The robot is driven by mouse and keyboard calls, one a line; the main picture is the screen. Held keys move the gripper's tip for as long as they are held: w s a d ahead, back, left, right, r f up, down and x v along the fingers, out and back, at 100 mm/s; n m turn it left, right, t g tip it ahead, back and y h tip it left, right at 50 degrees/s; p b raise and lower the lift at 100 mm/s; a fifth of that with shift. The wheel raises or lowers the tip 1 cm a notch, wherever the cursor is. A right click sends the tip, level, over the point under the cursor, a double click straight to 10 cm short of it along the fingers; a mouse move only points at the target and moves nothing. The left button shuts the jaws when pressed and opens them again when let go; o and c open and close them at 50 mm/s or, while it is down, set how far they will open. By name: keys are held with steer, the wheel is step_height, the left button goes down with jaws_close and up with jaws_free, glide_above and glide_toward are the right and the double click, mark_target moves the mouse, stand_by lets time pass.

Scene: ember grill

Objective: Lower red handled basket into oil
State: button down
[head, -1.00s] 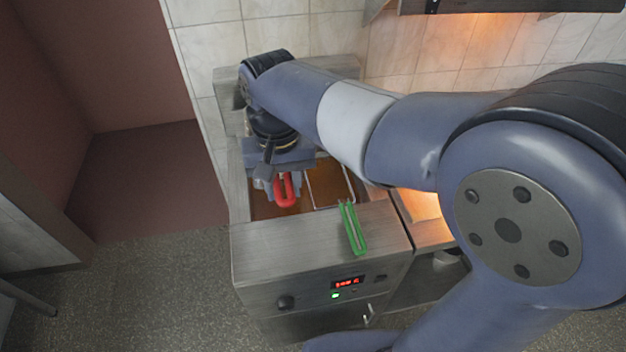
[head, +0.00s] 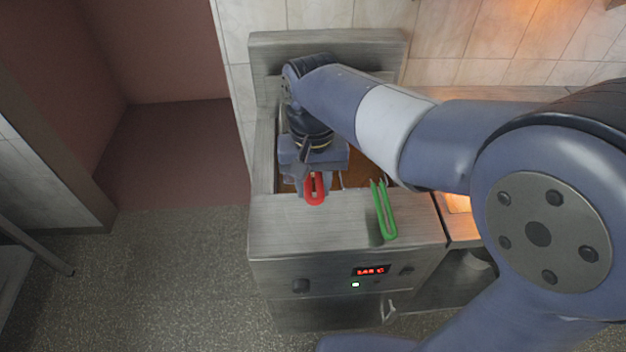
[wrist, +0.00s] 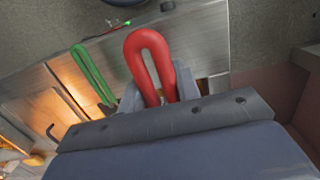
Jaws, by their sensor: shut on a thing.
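The red handle (head: 315,189) of the red handled basket shows at the front rim of the fryer (head: 290,228). It also shows in the wrist view (wrist: 150,58), standing out between the jaws. My gripper (head: 313,180) is shut on this handle, pointing down over the left side of the fryer well. The basket body is hidden beneath my gripper and arm, so I cannot tell how deep it sits. Brown oil (head: 356,176) shows in the well to the right of my gripper.
A green handle (head: 384,210) of a second basket lies over the fryer's front rim, right of the red one. The fryer front has a red lit display (head: 370,270) and a knob. A tiled wall (head: 450,40) stands behind. A glowing grill area (head: 458,202) is at the right.

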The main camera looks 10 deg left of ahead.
step_height(320, 180, down, 13)
steer(key=b, duration=0.8)
steer(key=shift+f+b, duration=0.45)
steer(key=shift+f, duration=0.25)
steer(key=c, duration=0.9)
jaws_free()
steer(key=shift+c, duration=0.2)
step_height(320, 180, up, 11)
steer(key=shift+w+f+p, duration=0.15)
steer(key=shift+w+p, duration=0.15)
steer(key=shift+p, duration=0.1)
steer(key=shift+a, duration=0.1)
steer(key=f, duration=1.1)
steer(key=shift+s+b, duration=0.3)
steer(key=shift+b, duration=0.1)
steer(key=shift+r+p, duration=0.3)
steer(key=shift+r, duration=0.35)
